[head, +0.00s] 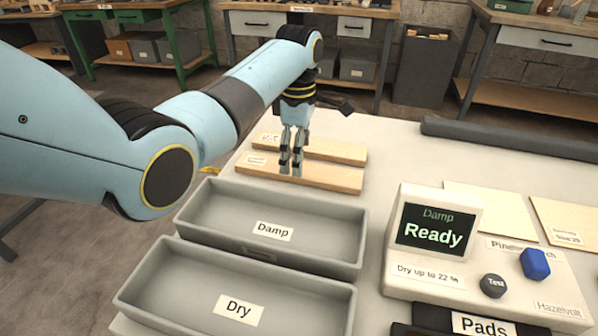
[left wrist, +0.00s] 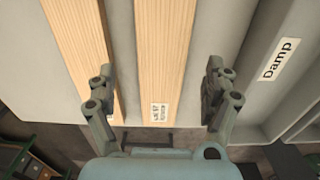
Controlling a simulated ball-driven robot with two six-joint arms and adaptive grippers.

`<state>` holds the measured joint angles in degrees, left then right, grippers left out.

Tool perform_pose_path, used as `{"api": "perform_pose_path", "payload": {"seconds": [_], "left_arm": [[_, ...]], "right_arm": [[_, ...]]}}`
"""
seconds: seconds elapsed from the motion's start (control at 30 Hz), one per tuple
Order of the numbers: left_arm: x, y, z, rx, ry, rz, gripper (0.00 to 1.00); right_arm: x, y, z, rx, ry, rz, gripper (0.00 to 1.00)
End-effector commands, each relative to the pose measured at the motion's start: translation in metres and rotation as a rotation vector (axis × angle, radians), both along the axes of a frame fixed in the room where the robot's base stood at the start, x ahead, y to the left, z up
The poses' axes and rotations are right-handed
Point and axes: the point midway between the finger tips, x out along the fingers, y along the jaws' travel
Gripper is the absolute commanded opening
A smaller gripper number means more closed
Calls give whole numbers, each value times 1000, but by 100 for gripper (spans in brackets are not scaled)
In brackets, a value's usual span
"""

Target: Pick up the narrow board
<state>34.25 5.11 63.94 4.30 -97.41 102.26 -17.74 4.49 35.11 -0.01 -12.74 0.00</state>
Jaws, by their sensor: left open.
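Two pale wooden boards lie side by side on the table at the back left. In the head view these are the front board (head: 330,180) and the rear board (head: 330,152). I cannot tell for sure which is narrower. My left gripper (head: 290,169) points down over the front board, open and empty. In the left wrist view that labelled board (left wrist: 165,60) runs between the spread fingers of my gripper (left wrist: 158,95). The other board (left wrist: 72,45) lies to the left, partly behind the left finger. Fingertip height above the boards is unclear.
The grey Damp tray (head: 330,258) and Dry tray (head: 300,320) stand in front of the boards. A meter (head: 436,230) reading "Damp Ready" stands right of them. More flat boards (head: 485,208) lie at the right. A dark bar (head: 510,142) lies along the back.

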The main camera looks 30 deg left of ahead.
Motion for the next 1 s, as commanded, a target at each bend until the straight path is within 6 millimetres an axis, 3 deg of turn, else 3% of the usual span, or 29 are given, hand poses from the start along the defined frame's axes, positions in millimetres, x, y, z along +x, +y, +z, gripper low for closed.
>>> {"api": "perform_pose_path", "payload": {"seconds": [0.2,0.5,1.0], "left_arm": [[-2,-2,-34,0,3,0,85],[-1,-2,-37,0,1,0,83],[-1,-2,-37,1,1,0,18]], "right_arm": [[19,0,-5,1,-30,1,65],[16,0,-5,1,-25,1,65],[10,0,-5,-1,-15,1,65]]}}
